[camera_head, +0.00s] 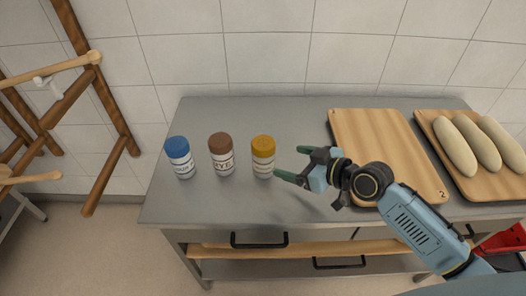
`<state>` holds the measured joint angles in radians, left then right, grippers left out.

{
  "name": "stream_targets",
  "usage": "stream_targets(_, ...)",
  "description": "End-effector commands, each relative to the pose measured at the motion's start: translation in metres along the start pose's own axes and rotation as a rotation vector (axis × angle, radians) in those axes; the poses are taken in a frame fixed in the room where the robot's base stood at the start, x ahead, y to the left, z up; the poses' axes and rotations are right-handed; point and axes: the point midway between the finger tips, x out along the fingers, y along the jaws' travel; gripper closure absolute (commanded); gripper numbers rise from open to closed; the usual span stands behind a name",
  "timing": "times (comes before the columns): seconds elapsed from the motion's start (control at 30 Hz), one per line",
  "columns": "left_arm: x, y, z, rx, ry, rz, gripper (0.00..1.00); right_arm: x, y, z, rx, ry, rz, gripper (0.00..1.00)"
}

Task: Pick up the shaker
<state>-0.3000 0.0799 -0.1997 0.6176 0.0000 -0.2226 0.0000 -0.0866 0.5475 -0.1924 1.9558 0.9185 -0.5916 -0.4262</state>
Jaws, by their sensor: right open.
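Three shakers stand upright in a row on the metal table (215,115). The left one is a blue-capped shaker (180,158), the middle one is a brown-capped shaker (222,155) with "RYE" on its label, and the right one is a yellow-capped shaker (263,157). My right gripper (287,163) comes in from the right with green fingertips pointing left. It is open and empty, its fingertips just right of the yellow-capped shaker. I cannot tell whether a fingertip touches it. My left gripper is not in view.
A bare wooden board (375,130) lies right of the shakers, partly behind my right arm. Another board (430,122) at the far right holds several dough loaves (478,142). A wooden rack (95,80) stands left of the table. The table's left front is clear.

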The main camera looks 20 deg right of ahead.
Motion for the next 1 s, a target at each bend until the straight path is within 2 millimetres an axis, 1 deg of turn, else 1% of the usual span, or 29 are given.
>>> stream_targets(0.03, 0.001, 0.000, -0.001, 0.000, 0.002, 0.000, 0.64, 0.012, 0.000, -0.001, 0.004, 0.004, 0.001, 0.19)
stream_targets(0.1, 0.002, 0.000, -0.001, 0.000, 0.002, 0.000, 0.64, 0.026, 0.000, -0.001, 0.003, 0.004, 0.001, 0.19)
stream_targets(0.2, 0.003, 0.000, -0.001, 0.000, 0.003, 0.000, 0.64, 0.042, 0.000, -0.001, 0.003, 0.004, 0.001, 0.19)
stream_targets(0.3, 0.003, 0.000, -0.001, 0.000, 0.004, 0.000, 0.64, 0.052, 0.000, -0.001, 0.001, 0.003, 0.001, 0.19)
stream_targets(0.47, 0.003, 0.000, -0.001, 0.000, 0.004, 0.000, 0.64, 0.061, -0.001, -0.001, 0.000, 0.003, 0.001, 0.19)
stream_targets(0.7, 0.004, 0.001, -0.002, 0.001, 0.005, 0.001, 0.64, 0.096, -0.003, -0.001, 0.001, 0.004, 0.002, 0.19)
stream_targets(0.83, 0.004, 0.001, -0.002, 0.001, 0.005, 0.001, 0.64, 0.106, -0.003, -0.001, 0.000, 0.002, 0.002, 0.19)
stream_targets(1.0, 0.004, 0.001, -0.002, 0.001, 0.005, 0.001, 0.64, 0.107, -0.003, -0.001, -0.001, 0.002, 0.002, 0.19)
